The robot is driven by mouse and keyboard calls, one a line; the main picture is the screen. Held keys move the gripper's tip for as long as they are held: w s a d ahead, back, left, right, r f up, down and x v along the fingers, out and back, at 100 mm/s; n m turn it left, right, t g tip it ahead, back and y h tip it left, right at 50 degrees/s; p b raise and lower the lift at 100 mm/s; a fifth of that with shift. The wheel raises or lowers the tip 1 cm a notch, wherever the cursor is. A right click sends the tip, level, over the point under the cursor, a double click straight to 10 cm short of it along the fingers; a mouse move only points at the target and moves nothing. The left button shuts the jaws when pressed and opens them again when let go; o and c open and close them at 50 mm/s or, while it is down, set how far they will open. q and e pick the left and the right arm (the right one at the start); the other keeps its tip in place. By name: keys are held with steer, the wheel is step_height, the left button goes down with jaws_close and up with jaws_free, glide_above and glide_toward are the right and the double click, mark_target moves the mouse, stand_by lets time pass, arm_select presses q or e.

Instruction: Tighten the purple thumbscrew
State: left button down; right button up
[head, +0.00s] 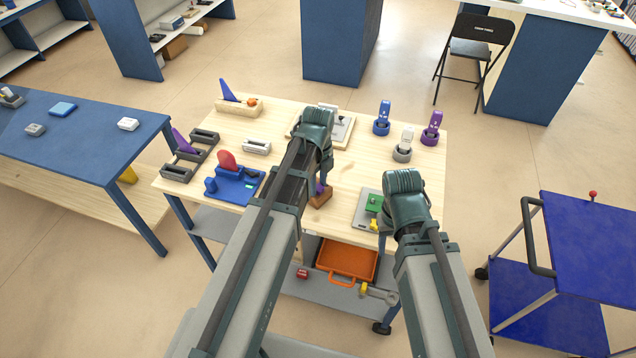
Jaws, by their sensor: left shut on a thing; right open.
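The purple thumbscrew (319,188) shows as a small purple patch on a brown wooden block (320,200) near the middle front of the light wooden table. My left gripper (324,178) points down over the block and is shut on the thumbscrew; the arm hides most of the contact. My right gripper (392,222) is open and mostly hidden under its own wrist, at the front right of the table, beside a grey plate (362,218) with a green block (374,203).
A blue fixture (238,190) with a red part and dark grey holders (178,173) stand on the table's left. Blue, white and purple upright tools (382,118) stand at the back right. An orange tray (347,262) lies on the shelf below. A blue cart (590,235) stands right.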

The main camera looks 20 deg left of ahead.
mark_target(318, 187)
arm_select(q)
steer(key=m, duration=0.4)
steer(key=shift+m, duration=0.4)
steer(key=m, duration=0.5)
steer(key=shift+c, duration=2.2)
jaws_free()
step_height(318, 187, up, 4)
steer(key=p, duration=0.4)
steer(key=shift+r, duration=0.1)
